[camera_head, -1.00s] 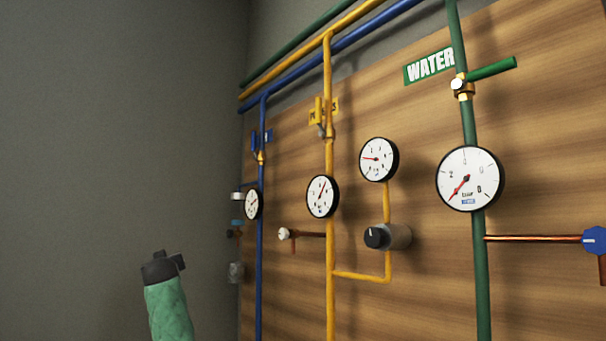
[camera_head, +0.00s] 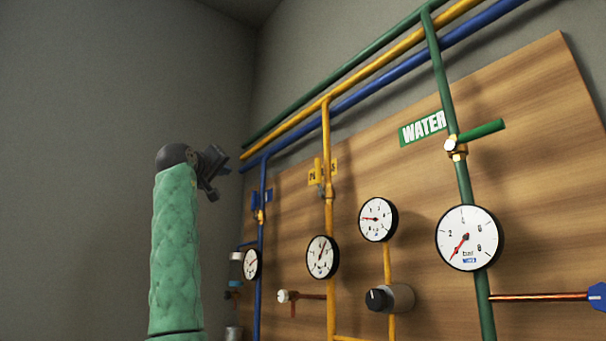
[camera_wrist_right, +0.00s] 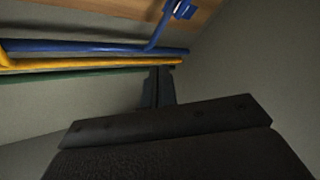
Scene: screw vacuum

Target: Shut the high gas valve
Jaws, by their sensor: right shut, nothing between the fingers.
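The high gas valve has a yellow handle (camera_head: 319,171) on the vertical yellow pipe, in front of a yellow label (camera_head: 331,170) that it partly hides. The handle stands upright, along the pipe. My right gripper (camera_head: 215,172) is at the end of the green-padded arm, left of the yellow valve in the picture and apart from it. It is shut and empty. In the right wrist view its dark fingers (camera_wrist_right: 158,88) point toward the pipes; the yellow valve does not show there. My left gripper is not in view.
A blue valve (camera_head: 261,197) sits between my right gripper and the yellow valve in the picture. Ceiling-side pipes run above the wooden board (camera_head: 540,120). Gauges, a black knob (camera_head: 378,300) and a green water valve (camera_head: 480,133) stand out from it. The left wall side is clear.

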